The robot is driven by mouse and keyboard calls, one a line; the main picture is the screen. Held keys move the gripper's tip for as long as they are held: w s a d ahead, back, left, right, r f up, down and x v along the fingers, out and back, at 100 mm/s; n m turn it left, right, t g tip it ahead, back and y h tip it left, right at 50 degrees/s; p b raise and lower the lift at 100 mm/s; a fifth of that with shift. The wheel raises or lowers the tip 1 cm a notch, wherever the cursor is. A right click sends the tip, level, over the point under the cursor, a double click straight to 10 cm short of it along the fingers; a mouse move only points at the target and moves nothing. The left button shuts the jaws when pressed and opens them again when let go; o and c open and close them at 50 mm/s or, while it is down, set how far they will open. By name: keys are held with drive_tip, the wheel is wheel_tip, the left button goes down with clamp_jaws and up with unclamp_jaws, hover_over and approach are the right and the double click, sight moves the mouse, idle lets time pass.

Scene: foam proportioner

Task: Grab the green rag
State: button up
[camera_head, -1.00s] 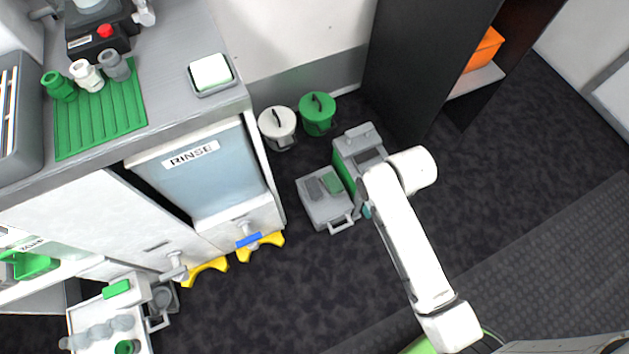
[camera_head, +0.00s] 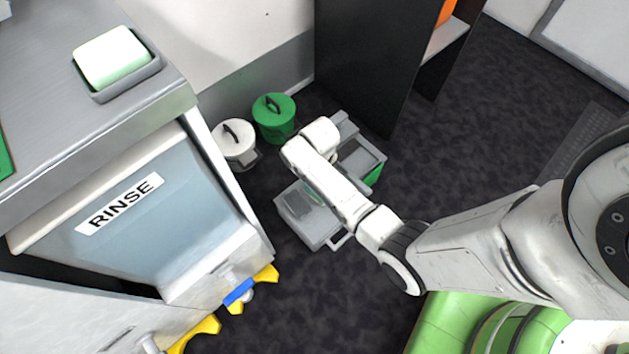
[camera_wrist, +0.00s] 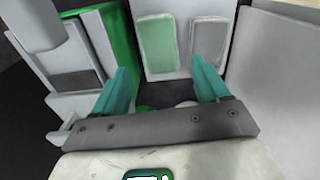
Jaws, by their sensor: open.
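A flat green pad, which looks like the green rag (camera_wrist: 157,47), lies in a shallow recess of a light grey tray (camera_head: 318,232) on the floor. A grey pad (camera_wrist: 208,46) lies beside it to the right in the wrist view. In the head view the green rag (camera_head: 314,194) is partly covered by my arm, and my gripper is hidden there. In the wrist view my gripper (camera_wrist: 160,68) is open, with its teal fingers apart and nothing held. The rag shows ahead of the fingertips, between and beyond them. I cannot tell the exact gap.
A grey and green box (camera_head: 362,165) stands right beside the tray. A white bin (camera_head: 235,142) and a green bin (camera_head: 274,116) stand behind it at the wall. A rinse cabinet (camera_head: 150,215) is at left, a black panel (camera_head: 355,70) behind. Dark floor in front is clear.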

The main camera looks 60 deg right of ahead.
drive_tip(key=shift+f+b, duration=2.3)
drive_tip(key=shift+f, duration=1.7)
drive_tip(key=shift+r, duration=0.1)
drive_tip(key=c, duration=0.9)
drive_tip(key=shift+o, duration=0.2)
